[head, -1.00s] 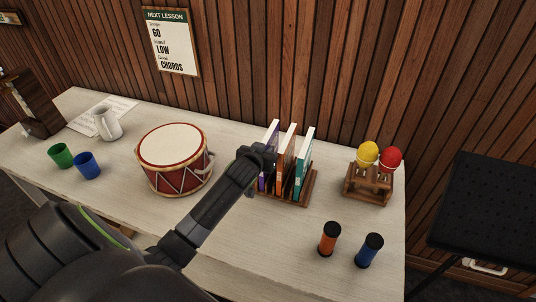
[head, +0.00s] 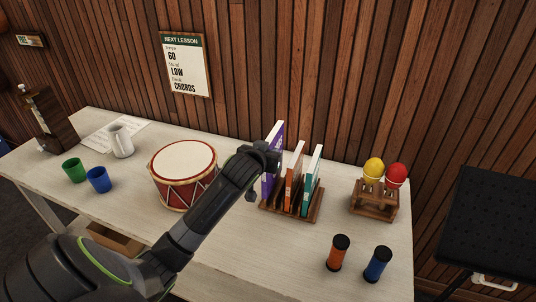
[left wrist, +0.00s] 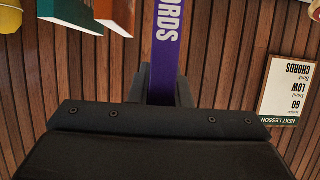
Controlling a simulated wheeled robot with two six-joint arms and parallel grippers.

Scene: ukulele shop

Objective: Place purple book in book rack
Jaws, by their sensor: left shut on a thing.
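The purple book (head: 277,137) stands upright at the left end of the wooden book rack (head: 290,213) in the head view. Its top edge is higher than those of the orange book (head: 294,175) and the teal book (head: 313,180), which stand in the rack. My left gripper (head: 266,157) is shut on the purple book, which also shows between its fingers in the left wrist view (left wrist: 166,50). The gripper hides part of the book, and I cannot tell whether its lower end touches the rack. My right gripper is not in view.
A red drum (head: 184,175) stands left of the rack, near my left arm. A wooden stand with yellow and red maracas (head: 374,202) is to the right. Orange (head: 338,253) and blue (head: 377,264) shakers stand in front. Two cups and a mug are at the far left.

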